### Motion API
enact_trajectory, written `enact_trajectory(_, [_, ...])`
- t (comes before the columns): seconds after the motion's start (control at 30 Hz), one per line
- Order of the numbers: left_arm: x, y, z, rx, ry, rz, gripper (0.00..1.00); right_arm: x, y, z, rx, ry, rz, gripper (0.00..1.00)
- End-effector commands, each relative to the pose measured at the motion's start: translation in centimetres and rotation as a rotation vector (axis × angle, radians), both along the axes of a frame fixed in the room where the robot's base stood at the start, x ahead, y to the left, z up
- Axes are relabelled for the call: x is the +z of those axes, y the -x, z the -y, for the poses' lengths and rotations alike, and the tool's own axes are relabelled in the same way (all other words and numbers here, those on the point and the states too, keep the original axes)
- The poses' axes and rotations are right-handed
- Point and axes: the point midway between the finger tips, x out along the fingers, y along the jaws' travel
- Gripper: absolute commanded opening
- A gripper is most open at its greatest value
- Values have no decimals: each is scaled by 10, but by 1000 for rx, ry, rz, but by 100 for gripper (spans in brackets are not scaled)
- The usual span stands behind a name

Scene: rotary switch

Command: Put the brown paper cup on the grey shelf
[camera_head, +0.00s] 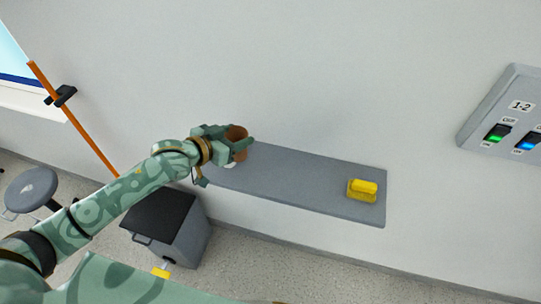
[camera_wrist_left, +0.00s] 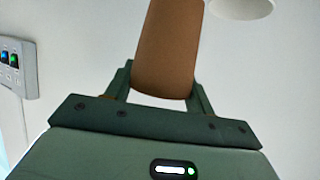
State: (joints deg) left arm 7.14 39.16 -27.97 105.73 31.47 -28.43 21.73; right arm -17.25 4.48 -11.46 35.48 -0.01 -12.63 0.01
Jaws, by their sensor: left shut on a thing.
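The brown paper cup (camera_head: 237,142) is held in my left gripper (camera_head: 245,143), near the left end of the grey shelf (camera_head: 300,180). In the left wrist view the brown cup (camera_wrist_left: 168,50) sits between the two fingers of the left gripper (camera_wrist_left: 155,85), which are shut on it. In the head view the gripper and cup overlap the shelf's left end; whether the cup touches the shelf I cannot tell. My right gripper is not in view.
A yellow object (camera_head: 362,189) lies on the shelf's right part; the shelf's middle is clear. A white round thing (camera_wrist_left: 243,8) shows beyond the cup in the wrist view. A switch panel (camera_head: 505,115) is on the wall at right. A dark-topped grey box (camera_head: 180,240) stands below.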

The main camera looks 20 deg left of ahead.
Motion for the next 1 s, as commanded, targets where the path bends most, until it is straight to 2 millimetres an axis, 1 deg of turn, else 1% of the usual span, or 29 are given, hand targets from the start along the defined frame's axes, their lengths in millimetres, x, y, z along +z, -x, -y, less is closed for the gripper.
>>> enact_trajectory(0.03, [-6,-8,14,1,5,1,33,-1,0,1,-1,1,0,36])
enact_trajectory(0.07, [-10,-12,22,0,5,0,33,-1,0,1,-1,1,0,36])
enact_trajectory(0.1, [-21,-17,29,0,2,-2,33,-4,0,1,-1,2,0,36])
enact_trajectory(0.2, [-43,-25,44,1,1,-2,33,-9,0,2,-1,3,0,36])
enact_trajectory(0.3, [-57,-31,53,0,-1,-1,33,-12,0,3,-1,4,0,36])
enact_trajectory(0.47, [-67,-35,61,0,-2,1,33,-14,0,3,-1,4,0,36])
enact_trajectory(0.5, [-72,-37,65,0,-1,-1,33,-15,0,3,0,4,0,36])
enact_trajectory(0.6, [-91,-36,64,-1,-3,-2,33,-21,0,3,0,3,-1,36])
enact_trajectory(0.7, [-100,-36,64,0,-2,0,33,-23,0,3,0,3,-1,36])
enact_trajectory(1.0, [-101,-36,64,0,-3,1,33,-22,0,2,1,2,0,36])
